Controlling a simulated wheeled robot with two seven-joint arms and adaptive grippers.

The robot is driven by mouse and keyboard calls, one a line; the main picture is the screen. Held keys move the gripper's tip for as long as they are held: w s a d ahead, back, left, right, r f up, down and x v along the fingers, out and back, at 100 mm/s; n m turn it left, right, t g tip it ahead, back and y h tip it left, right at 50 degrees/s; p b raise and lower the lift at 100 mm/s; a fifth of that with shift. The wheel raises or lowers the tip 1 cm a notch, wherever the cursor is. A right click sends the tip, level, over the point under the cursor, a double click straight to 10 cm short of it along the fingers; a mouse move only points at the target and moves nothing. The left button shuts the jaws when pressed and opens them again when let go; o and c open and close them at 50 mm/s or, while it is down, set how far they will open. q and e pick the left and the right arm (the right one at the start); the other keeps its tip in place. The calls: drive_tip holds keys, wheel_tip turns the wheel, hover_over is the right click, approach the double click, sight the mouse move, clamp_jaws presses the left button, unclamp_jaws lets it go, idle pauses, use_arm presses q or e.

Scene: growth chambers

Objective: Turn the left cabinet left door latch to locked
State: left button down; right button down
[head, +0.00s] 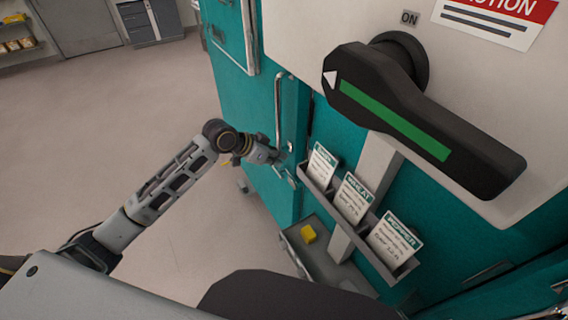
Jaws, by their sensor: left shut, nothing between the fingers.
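The teal cabinet door (232,88) stands left of centre, with a long vertical silver handle (278,105). A small metal latch (291,179) seems to sit on the door below this handle; its setting is too small to read. My left arm reaches in from the lower left. My left gripper (284,154) is shut and empty, close to the door front just above the latch. I cannot tell whether it touches the door or the latch. My right gripper is out of view.
A large black rotary handle (420,118) with a green stripe sits on a white panel (300,35) at upper right, near an ON label. A grey rack (315,192) holds several seed cards. Open floor lies left.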

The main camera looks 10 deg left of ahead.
use_arm(q)
hover_over(294, 180)
drive_tip(key=f, duration=0.6)
drive_tip(key=shift+w+d+f+p, duration=0.1)
drive_tip(key=shift+w+f+p, duration=0.1)
drive_tip(key=shift+f+p, duration=0.2)
wheel_tip(294, 180, down, 2)
drive_tip(key=shift+s+f, duration=0.1)
drive_tip(key=shift+f, duration=0.9)
